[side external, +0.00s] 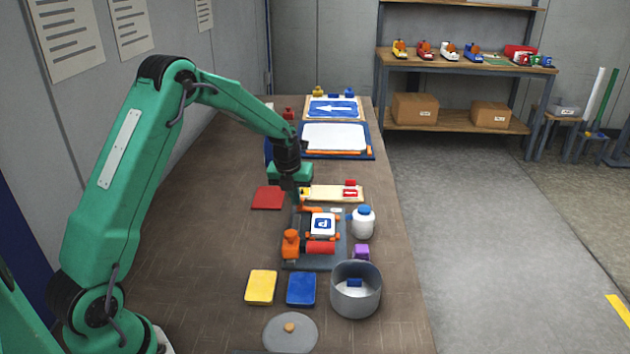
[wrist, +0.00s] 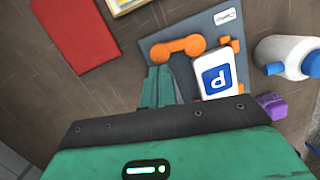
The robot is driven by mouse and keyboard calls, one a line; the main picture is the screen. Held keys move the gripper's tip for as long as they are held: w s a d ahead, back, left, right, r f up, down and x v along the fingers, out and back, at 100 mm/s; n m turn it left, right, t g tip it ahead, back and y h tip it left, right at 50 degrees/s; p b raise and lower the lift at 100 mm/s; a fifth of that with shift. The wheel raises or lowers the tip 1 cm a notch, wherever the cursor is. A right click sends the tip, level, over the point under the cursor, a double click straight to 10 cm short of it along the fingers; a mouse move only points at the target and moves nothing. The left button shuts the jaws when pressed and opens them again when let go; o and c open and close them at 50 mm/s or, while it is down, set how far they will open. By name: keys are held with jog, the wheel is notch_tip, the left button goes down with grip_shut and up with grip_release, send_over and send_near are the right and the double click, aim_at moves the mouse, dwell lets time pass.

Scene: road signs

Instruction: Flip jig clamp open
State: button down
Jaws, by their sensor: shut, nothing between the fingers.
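The grey jig plate (side external: 333,262) lies on the bench and holds a white tile with a blue P sign (side external: 323,224). An orange clamp lever (wrist: 178,47) lies along one end of the plate; in the side view this orange part (side external: 312,209) is just below my gripper. Smaller orange pieces sit at the tile's edges. My gripper (wrist: 158,86) is shut and empty, pointing down beside the lever and tile; I cannot tell if it touches the lever. In the side view its fingertips (side external: 302,194) are partly lost against the board behind. My gripper body hides the plate's near part in the wrist view.
An orange knobbed block (side external: 290,243) and red roller (side external: 320,247) sit at the jig's near end. A white bottle (side external: 362,223), purple block (side external: 361,252) and grey pot (side external: 356,292) stand to the right. A red square (side external: 268,197) lies left. Bench space at left is clear.

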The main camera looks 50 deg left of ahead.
jog(key=shift+w+a, duration=0.95)
jog(key=shift+a, duration=0.1)
jog(key=shift+w+a, duration=0.4)
jog(key=shift+w, duration=0.45)
jog(key=shift+w+a, duration=0.1)
jog(key=shift+w, duration=0.55)
jog(key=shift+a, duration=0.1)
jog(key=shift+s+a+r, duration=0.2)
jog(key=shift+s+a, duration=0.1)
jog(key=shift+s, duration=0.4)
jog(key=shift+s+a+r, duration=0.25)
jog(key=shift+s+a, duration=0.3)
jog(key=shift+s, duration=0.35)
jog(key=a+v, duration=0.2)
jog(key=v, duration=0.8)
